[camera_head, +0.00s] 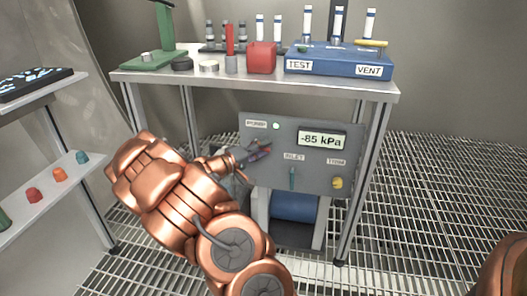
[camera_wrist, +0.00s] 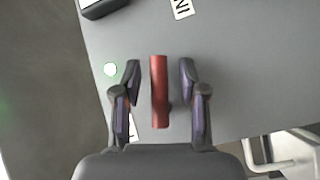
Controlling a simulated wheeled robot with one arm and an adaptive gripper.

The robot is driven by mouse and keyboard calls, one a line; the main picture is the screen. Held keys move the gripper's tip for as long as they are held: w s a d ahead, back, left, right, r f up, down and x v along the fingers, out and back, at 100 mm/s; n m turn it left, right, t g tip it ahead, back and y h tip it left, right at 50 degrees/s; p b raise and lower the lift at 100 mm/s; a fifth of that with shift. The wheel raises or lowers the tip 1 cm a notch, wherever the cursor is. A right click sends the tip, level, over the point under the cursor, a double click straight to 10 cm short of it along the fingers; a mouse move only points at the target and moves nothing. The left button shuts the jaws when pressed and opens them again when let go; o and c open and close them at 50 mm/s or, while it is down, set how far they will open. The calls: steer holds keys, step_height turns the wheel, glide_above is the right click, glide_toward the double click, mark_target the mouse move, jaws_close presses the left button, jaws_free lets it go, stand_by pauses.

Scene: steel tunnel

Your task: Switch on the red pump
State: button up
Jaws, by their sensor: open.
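The grey control panel (camera_head: 352,176) under the table has a PUMP label (camera_head: 256,124), a lit green lamp (camera_head: 276,126) and a display (camera_head: 321,139) reading -85 kPa. A red bar-shaped handle (camera_wrist: 159,92) stands against the panel in the wrist view. My gripper (camera_wrist: 160,88) is open, with one finger on each side of the handle and visible gaps between. In the head view my gripper (camera_head: 262,152) is at the panel below the PUMP label and hides most of the handle. The lamp shows lit in the wrist view (camera_wrist: 110,69). A blue cylinder (camera_head: 295,207) sits below the panel.
The panel also carries an INLET lever (camera_head: 292,178) and a yellow TRIM knob (camera_head: 337,183). Above is a steel table (camera_head: 215,79) with a red block (camera_head: 262,57) and a blue TEST/VENT rack (camera_head: 338,61). Shelves (camera_head: 50,205) stand at left.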

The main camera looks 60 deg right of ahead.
steer(key=shift+d, duration=0.2)
jaws_close()
stand_by(0.3)
